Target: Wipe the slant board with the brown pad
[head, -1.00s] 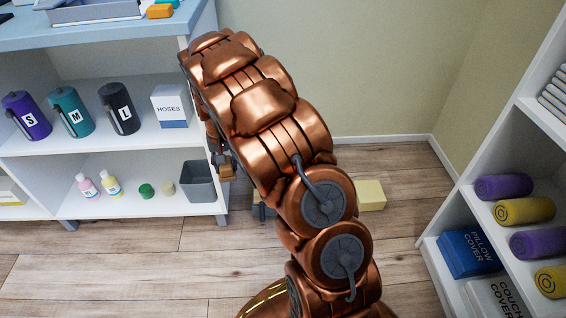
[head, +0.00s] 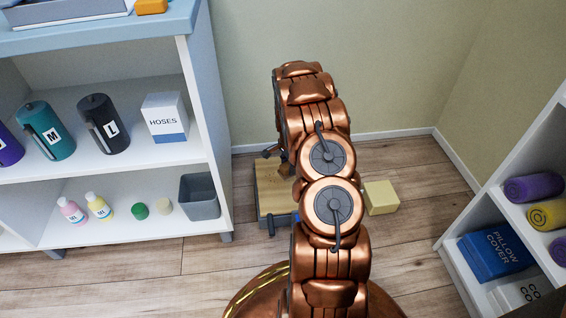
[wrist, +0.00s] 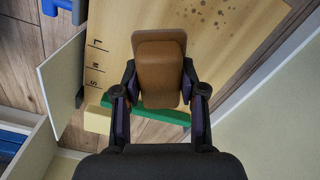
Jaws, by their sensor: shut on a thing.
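The brown pad (wrist: 160,75) is held between the two dark fingers of my gripper (wrist: 159,86) in the wrist view. The slant board (wrist: 120,55) lies beneath it, a pale wooden face with S, M and L marks and a green strip at one end. Dark spots (wrist: 212,12) show on the wood beyond the pad. I cannot tell whether the pad touches the wood. In the head view the slant board (head: 270,197) stands on the floor, partly hidden by my arm. The pad (head: 285,170) shows as a small brown patch above the board.
A pale yellow block (head: 381,197) lies on the floor right of my arm. A white shelf unit (head: 214,110) with bottles, a HOSES box (head: 165,118) and a grey bin (head: 199,197) stands left. Another shelf (head: 450,240) with rolls stands right. The wall is close behind the board.

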